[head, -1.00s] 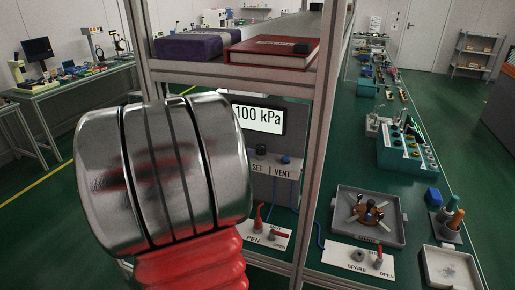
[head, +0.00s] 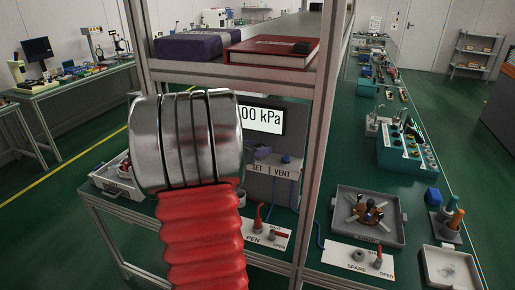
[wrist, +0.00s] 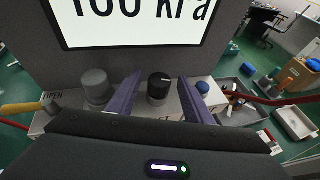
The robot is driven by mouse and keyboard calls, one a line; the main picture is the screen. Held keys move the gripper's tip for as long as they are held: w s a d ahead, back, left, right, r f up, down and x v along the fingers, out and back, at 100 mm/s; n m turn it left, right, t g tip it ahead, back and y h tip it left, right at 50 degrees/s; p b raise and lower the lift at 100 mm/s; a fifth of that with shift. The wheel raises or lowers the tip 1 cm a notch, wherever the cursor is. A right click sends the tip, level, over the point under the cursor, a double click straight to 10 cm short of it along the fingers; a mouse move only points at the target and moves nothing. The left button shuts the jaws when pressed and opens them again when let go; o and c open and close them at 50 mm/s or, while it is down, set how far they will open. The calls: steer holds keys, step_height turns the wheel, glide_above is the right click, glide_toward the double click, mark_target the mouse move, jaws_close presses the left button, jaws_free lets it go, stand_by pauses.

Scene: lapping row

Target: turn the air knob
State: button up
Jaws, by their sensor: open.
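The air knob appears to be the black round knob (wrist: 158,88) with a white mark on top, just below the "100 kPa" display (wrist: 135,20) in the wrist view. My gripper (wrist: 161,84) is open. Its two purple fingers stand on either side of the black knob, with visible gaps. I cannot tell how deep the tips reach. In the head view my silver and red arm hides part of the display (head: 264,118) and most of the gripper. The panel there carries the labels SET and VENT (head: 272,171).
In the wrist view a grey knob (wrist: 96,86) stands left of the fingers and a blue button (wrist: 203,87) close to the right one. In the head view, frame posts (head: 318,150) and a shelf with a red book (head: 273,52) enclose the panel. Red-handled valves (head: 258,217) stand below.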

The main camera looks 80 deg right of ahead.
steer(key=shift+c, duration=0.4)
steer(key=c, duration=1)
steer(key=shift+w+m+g+y, duration=0.2)
steer(key=shift+m+g+y, duration=0.2)
steer(key=shift+m, duration=0.1)
steer(key=shift+w+d+m+g+y, duration=0.1)
steer(key=shift+w+m+g+y, duration=0.1)
steer(key=shift+m+g+y, duration=0.7)
steer(key=shift+d+m+g+y, duration=0.15)
steer(key=shift+m+g+y, duration=0.55)
steer(key=shift+m+g, duration=0.65)
steer(key=shift+m+y, duration=0.25)
steer(key=shift+y, duration=0.05)
steer(key=o, duration=1.1)
